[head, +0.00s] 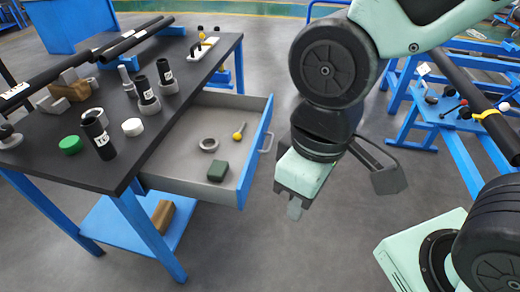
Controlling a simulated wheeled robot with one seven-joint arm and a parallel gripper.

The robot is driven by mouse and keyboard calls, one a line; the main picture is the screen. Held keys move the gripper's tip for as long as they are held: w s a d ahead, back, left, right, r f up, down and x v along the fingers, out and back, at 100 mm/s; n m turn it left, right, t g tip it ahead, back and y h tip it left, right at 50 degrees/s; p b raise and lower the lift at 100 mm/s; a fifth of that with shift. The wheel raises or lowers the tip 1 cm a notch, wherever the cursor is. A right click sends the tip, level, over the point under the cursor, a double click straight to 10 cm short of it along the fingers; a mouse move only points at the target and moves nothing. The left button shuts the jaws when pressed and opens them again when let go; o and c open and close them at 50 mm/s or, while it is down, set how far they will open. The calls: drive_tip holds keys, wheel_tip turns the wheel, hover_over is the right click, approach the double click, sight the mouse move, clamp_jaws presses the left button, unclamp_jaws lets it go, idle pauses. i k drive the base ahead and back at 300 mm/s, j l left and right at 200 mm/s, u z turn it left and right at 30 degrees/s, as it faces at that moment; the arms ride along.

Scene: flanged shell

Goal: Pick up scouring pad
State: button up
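A small dark green block, which looks like the scouring pad (217,171), lies flat in the open drawer (174,178), near its front right corner. My gripper (295,209) hangs over the floor to the right of the drawer, apart from the pad and pointing down. Only one grey fingertip shows clearly, so I cannot tell whether the gripper is open or shut. I see nothing held in it.
A grey ring (209,145) and a yellow-knobbed piece (239,131) share the drawer. The blue drawer front (257,150) with its handle stands toward my arm. The dark tabletop (95,177) above holds cylinders, a green disc (71,145) and blocks. Blue racks stand right.

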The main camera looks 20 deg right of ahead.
sight(217, 171)
drive_tip(key=u, duration=1.05)
drive_tip(key=z, duration=0.65)
drive_tip(key=i+j+u, duration=0.1)
drive_tip(key=j, duration=0.3)
drive_tip(key=i+j, duration=0.35)
drive_tip(key=i+j+u, duration=0.15)
drive_tip(key=j, duration=0.35)
drive_tip(key=i, duration=0.1)
